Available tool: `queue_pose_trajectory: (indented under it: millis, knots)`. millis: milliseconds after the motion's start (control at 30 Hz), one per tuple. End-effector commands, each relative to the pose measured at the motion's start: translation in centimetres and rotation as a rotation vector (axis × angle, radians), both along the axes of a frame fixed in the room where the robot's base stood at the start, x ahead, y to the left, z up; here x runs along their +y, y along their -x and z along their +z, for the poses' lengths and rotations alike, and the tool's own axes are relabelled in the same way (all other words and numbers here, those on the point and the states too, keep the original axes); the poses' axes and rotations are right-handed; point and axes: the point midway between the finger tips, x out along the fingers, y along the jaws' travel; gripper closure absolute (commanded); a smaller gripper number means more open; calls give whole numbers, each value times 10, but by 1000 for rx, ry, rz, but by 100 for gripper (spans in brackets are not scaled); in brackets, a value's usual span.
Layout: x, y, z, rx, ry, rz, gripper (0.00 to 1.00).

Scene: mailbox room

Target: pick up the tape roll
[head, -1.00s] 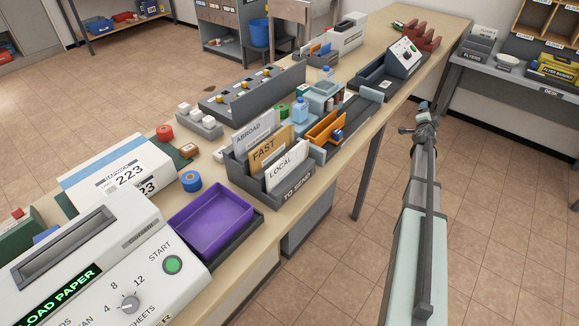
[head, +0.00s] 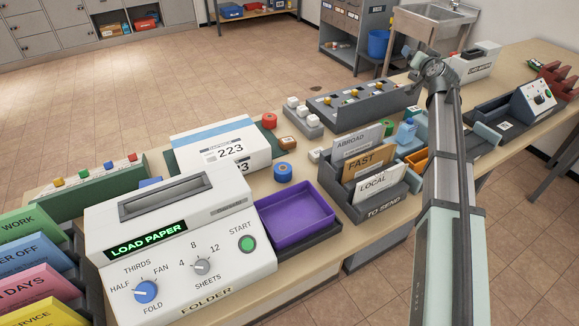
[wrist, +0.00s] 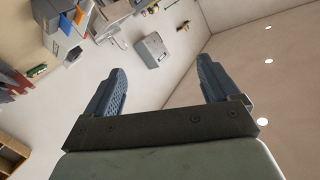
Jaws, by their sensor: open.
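Several rolls that look like tape lie on the table in the head view. A blue roll (head: 283,172) with an orange core lies flat behind the purple tray. A red roll (head: 269,121) sits farther back, beside the white box marked 223. A green roll (head: 387,128) is partly hidden behind the letter holder. I cannot tell which one is meant. My gripper (wrist: 162,68) is open and empty in the wrist view, pointing at walls and ceiling lights, with no roll between its fingers. In the head view my arm stands upright at the right; its fingers are not clearly seen there.
The folder machine (head: 180,245) fills the near left. The purple tray (head: 296,217) and the letter holder (head: 380,205) stand along the front edge. The white box (head: 222,148) and a switch panel (head: 362,104) stand behind. Bare tabletop around the blue roll is narrow.

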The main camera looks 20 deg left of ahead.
Motion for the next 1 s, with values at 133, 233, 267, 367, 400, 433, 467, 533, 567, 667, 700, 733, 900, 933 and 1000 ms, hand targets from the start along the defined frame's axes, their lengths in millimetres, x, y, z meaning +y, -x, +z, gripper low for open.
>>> queue_pose_trajectory:
  millis: [133,233,267,367,400,433,467,533,567,667,700,733,900,933,1000]
  knots:
    - [104,41,-26,138,237,236,11]
    - [161,75,-44,221,397,394,11]
    - [176,87,-50,245,446,443,11]
    - [222,130,-65,317,604,605,11]
    - [238,148,-72,344,666,671,11]
    - [249,162,-76,365,712,721,11]
    - [259,176,-80,384,760,771,11]
    - [280,211,-88,429,864,886,11]
    - [288,226,-91,446,908,938,11]
    - [308,273,-99,504,1043,1096,11]
    - [313,291,-101,525,1089,1154,11]
    - [317,303,-102,539,1121,1194,11]
    - [326,354,-103,602,1249,1368,11]
    - [327,359,-103,610,1263,1387,11]
    - [328,368,-103,622,1285,1422,11]
